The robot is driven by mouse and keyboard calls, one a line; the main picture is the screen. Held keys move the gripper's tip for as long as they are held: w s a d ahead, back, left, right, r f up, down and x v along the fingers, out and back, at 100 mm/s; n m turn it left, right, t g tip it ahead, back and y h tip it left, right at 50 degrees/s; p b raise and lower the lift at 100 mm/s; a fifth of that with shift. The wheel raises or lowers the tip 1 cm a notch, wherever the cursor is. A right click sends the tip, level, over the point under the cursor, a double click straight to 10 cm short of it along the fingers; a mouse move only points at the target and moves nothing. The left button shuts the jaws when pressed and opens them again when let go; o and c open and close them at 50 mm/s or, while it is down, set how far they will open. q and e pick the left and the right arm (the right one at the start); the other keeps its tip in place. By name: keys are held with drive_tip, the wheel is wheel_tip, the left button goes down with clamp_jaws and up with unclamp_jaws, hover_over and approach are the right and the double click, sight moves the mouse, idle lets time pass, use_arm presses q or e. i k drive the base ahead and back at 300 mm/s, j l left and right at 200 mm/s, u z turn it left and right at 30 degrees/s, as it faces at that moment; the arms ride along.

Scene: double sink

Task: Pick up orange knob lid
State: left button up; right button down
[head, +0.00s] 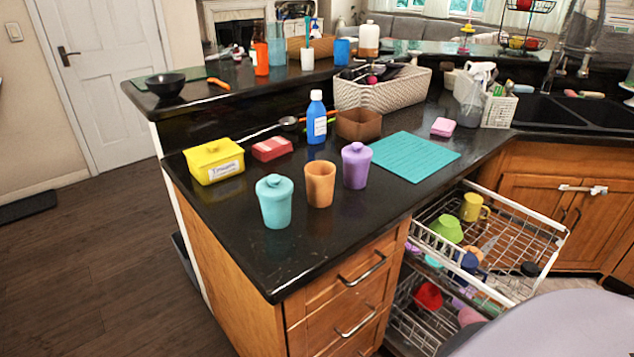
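I cannot make out an orange knob lid in the head view. An orange cup (320,184) stands upright and open on the black counter, with no lid on it. A teal canister (274,201) with a teal knob lid stands to its left. A purple canister (355,166) with a purple knob lid stands to its right. Neither of my grippers is in view.
A yellow box (214,160), a red block (272,149), a blue bottle (316,118), a brown box (358,125) and a teal mat (415,156) lie around the cups. A dish rack (533,226) is pulled out below. The counter's front corner is clear.

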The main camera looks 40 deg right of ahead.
sight(477, 252)
drive_tip(key=z, duration=2.15)
